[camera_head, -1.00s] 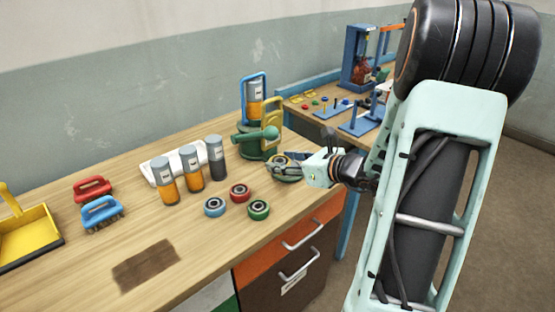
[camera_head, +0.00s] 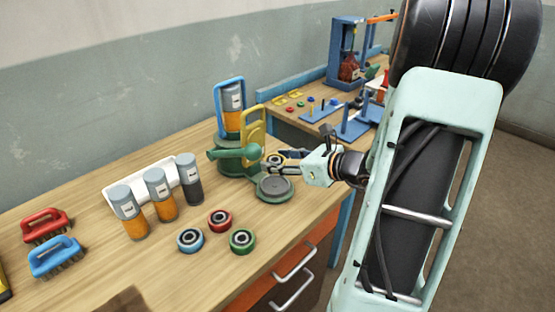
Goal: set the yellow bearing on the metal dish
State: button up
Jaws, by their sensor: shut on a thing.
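The yellow bearing (camera_head: 274,158) is a small ring with a dark centre, partly hidden by my gripper's fingers. My gripper (camera_head: 284,157) comes in from the right and is shut on the bearing. The metal dish (camera_head: 275,187) is a round grey plate with a green rim, at the front of a green device on the wooden bench. In the picture the bearing shows just above the dish, toward its back edge, and the dish's top looks bare. I cannot tell the exact height of the bearing over the bench.
The green device (camera_head: 236,155) with a yellow handle (camera_head: 256,125) stands close left of my gripper. Blue (camera_head: 191,239), red (camera_head: 220,220) and green (camera_head: 242,241) bearings lie in front. Bottles (camera_head: 160,193) and brushes (camera_head: 55,257) stand left. A second table (camera_head: 290,119) is behind.

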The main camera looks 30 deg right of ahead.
aim_at(279, 188)
jog(key=shift+f+b, duration=2.05)
jog(key=shift+f, duration=0.65)
jog(key=shift+f+b, duration=0.65)
jog(key=shift+b, duration=0.05)
jog(key=o, duration=1.2)
jog(key=shift+c, duration=0.2)
jog(key=shift+p+v, duration=2.2)
jog(key=shift+v, duration=3)
jog(key=shift+s+d+r, duration=0.1)
jog(key=shift+s+d, duration=0.05)
jog(key=shift+s, duration=0.2)
